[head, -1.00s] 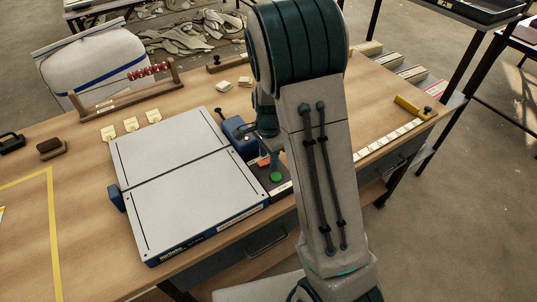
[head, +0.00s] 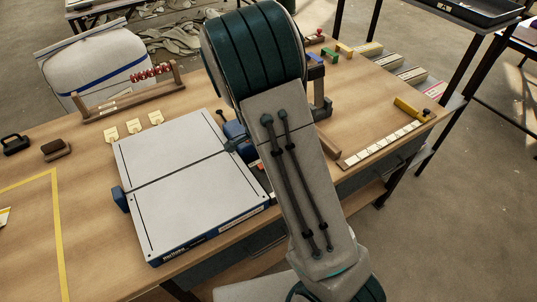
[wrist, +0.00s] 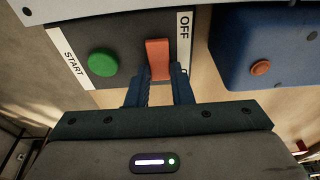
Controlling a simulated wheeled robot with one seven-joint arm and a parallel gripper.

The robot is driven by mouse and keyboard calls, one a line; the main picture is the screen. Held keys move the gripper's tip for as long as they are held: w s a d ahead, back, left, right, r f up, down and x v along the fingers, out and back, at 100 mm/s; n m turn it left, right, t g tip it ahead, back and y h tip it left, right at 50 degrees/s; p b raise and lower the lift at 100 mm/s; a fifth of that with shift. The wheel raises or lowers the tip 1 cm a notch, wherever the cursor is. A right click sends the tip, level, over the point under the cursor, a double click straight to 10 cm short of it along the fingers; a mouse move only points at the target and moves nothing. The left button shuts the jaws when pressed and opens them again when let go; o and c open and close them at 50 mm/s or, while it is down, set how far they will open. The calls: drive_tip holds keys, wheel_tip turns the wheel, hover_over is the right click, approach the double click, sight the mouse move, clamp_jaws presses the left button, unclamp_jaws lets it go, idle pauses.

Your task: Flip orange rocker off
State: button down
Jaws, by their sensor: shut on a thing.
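The orange rocker (wrist: 158,58) stands on a dark switch panel (wrist: 120,25), beside the white OFF label (wrist: 184,32), in the wrist view. A round green button (wrist: 102,63) is to its left, near the START label. My gripper (wrist: 162,76) has its two blue fingers close together, shut on the near end of the rocker. I cannot tell which way the rocker is tilted. In the head view my arm hides most of the panel.
A blue housing with an orange round knob (wrist: 261,68) is just right of the panel in the wrist view. A bead rack (head: 130,100), small white cards (head: 134,126) and a yellow-handled tool (head: 408,108) are on the wooden table.

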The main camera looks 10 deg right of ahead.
drive_tip(key=shift+s+a+h+p, duration=0.2)
drive_tip(key=shift+h+p, duration=0.15)
drive_tip(key=shift+h, duration=0.35)
drive_tip(key=c, duration=1.3)
unclamp_jaws()
drive_tip(key=shift+w, duration=0.1)
drive_tip(key=shift+a+r, duration=0.2)
drive_tip(key=shift+r, duration=0.3)
drive_tip(key=v, duration=1.2)
drive_tip(key=shift+s+a+r, duration=0.3)
drive_tip(key=shift+s, duration=0.1)
